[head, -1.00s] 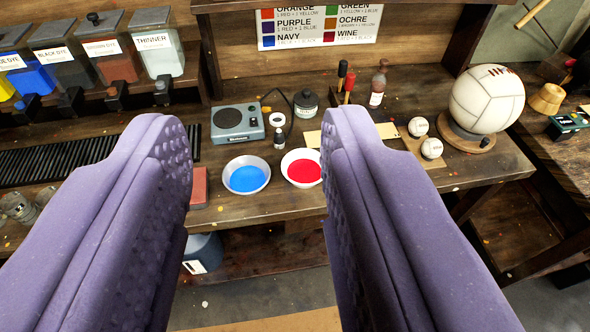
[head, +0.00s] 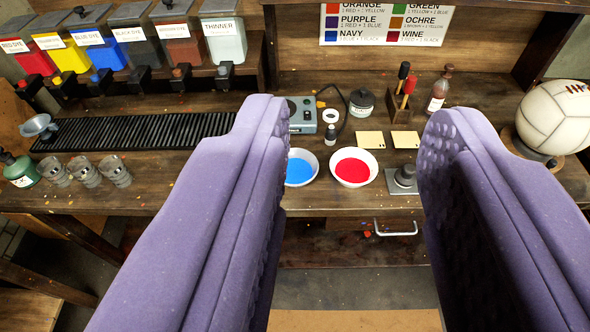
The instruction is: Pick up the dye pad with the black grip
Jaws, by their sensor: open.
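A tool with a black grip (head: 403,72) stands upright in a small wooden holder (head: 397,106) near the back of the workbench. A similar tool with a red grip (head: 409,87) stands right beside it. The lower ends of both, where a pad could be, are hidden or too small to make out. My gripper (head: 360,112) is open and empty, its two purple fingers wide apart in the foreground. In the picture the black grip shows between the fingers, closer to the right one, well beyond them.
Bowls of blue (head: 299,168) and red dye (head: 353,167) sit between the fingers, with a weight-like object on a grey plate (head: 404,179) beside them. A bottle (head: 440,88) and a pale ball (head: 556,118) stand right. Dye dispensers (head: 130,40) line the back left.

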